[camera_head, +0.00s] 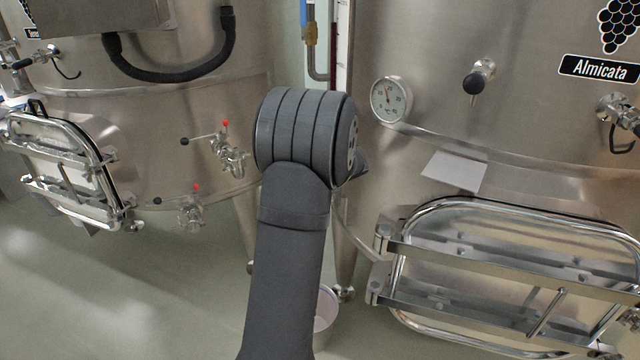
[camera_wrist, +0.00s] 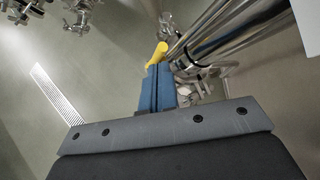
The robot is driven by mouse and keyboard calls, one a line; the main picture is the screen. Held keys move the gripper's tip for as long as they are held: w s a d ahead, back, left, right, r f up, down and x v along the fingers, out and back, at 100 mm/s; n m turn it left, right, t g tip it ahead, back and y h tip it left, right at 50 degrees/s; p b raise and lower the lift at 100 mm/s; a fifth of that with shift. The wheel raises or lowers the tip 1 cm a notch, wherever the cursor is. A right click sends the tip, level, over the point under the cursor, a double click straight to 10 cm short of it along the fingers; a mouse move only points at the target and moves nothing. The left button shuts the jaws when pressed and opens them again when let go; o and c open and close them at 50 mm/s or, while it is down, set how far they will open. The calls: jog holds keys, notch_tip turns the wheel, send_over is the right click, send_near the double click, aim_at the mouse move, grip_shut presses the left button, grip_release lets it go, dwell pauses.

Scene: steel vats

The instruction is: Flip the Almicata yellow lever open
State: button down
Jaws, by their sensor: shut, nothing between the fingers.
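The Almicata vat (camera_head: 450,90) is the large steel tank at the right in the head view, with its name on a black label (camera_head: 598,69). A yellow lever (camera_wrist: 157,53) shows in the wrist view, just beyond my fingertips and beside shiny steel pipework. My gripper (camera_wrist: 159,70) has blue fingers, shut together with nothing between them. The fingertips overlap the lower end of the lever in the picture; I cannot tell whether they touch it. In the head view my own arm hides the gripper and the lever.
A thermometer dial (camera_head: 391,100), a black-knobbed tap (camera_head: 478,80) and a framed hatch (camera_head: 520,270) are on the Almicata vat. Another steel vat (camera_head: 160,130) with small valves and a hatch stands at the left. A light bucket (camera_head: 325,308) is on the floor behind my arm.

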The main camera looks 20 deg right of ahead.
jog(key=shift+w+r, duration=0.3)
jog(key=shift+w, duration=0.35)
jog(key=shift+a, duration=0.1)
jog(key=s+d+r, duration=0.1)
jog(key=s+r, duration=0.5)
jog(key=s, duration=0.6)
dwell(0.3)
jog(key=shift+d+r, duration=0.1)
